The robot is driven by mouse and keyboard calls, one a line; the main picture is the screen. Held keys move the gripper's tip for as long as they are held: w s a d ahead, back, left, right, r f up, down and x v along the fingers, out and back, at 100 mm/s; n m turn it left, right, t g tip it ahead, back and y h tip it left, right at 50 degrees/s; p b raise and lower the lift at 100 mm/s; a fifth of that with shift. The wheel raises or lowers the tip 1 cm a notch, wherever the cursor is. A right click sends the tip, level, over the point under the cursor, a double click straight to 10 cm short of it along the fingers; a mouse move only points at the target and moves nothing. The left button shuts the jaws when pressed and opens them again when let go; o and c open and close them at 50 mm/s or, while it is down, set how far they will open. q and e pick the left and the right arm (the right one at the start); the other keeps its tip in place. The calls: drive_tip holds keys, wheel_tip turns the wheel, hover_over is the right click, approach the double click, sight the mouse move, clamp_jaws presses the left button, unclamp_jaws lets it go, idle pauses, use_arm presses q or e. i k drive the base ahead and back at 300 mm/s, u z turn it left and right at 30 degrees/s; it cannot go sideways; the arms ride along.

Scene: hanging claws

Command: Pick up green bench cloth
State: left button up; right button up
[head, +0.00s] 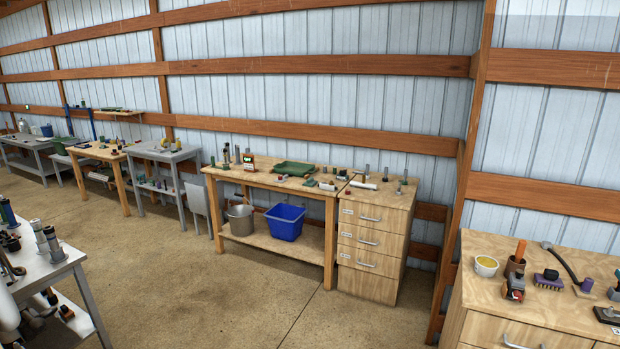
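A flat dark green item (295,168) lies on top of the wooden workbench (262,178) in the middle, toward its back edge. It could be the green bench cloth or a shallow tray; it is too small to tell. A smaller green piece (310,182) lies in front of it to the right. Another thin green item lies on the far wall shelf (120,113). Neither of my grippers is in view.
A wooden drawer cabinet (372,240) adjoins the workbench on the right. A blue bin (284,222) and metal bucket (240,219) stand on its lower shelf. A cluttered table (70,262) is near left, another cabinet (535,300) near right. The concrete floor between is clear.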

sight(310, 182)
drive_tip(key=i, duration=2.4)
drive_tip(key=u, duration=1.4)
drive_tip(key=i, duration=5.55)
drive_tip(key=z, duration=4.4)
